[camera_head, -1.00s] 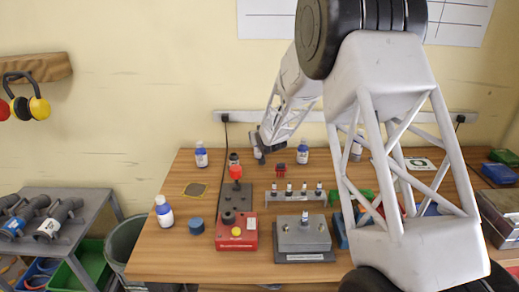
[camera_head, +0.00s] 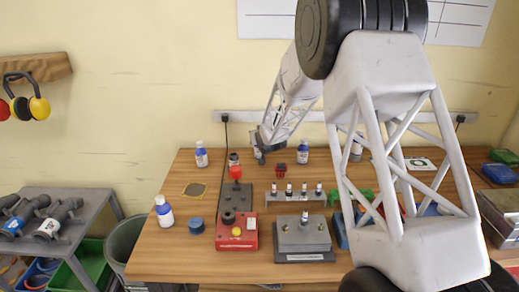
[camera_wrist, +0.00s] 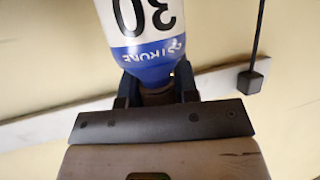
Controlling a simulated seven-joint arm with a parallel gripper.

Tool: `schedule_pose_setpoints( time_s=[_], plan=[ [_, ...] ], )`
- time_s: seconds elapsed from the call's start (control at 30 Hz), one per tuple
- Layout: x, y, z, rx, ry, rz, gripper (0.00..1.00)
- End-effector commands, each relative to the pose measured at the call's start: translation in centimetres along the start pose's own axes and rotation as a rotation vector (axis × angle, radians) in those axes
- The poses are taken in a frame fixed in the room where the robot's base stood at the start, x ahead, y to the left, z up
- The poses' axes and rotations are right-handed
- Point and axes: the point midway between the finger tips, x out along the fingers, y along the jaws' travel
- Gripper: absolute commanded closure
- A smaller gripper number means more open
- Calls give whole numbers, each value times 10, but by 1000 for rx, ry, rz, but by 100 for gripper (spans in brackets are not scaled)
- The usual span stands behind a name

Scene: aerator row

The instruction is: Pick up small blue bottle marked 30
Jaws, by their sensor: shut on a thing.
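The small bottle marked 30 (camera_wrist: 150,62) fills the upper middle of the wrist view, with a white label, a blue band and its number upside down in the picture. My gripper (camera_wrist: 157,95) is shut on it at the neck end, with one dark finger on each side. In the head view my gripper (camera_head: 259,153) is over the back of the wooden table. The held bottle is too small and partly hidden there to make out clearly.
Other blue-and-white bottles stand at the table's back left (camera_head: 201,156), back middle (camera_head: 303,153) and left front (camera_head: 164,213). A metal rack (camera_head: 296,194), a red control box (camera_head: 237,233) and a grey block (camera_head: 303,235) occupy the middle. A wall rail (camera_head: 350,116) runs behind.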

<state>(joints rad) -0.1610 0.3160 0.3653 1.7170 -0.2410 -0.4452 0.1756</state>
Motion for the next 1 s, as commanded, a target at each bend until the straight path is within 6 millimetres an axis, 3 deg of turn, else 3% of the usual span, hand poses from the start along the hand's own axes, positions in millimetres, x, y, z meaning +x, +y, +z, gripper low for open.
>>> schedule_pose_setpoints(
  time_s=[0.27,0.47,1.0],
  plan=[
    [0,0,1,0,-2,0,100],
    [-4,0,-9,0,-1,0,100],
    [-32,0,-76,0,0,0,100]
  ],
)
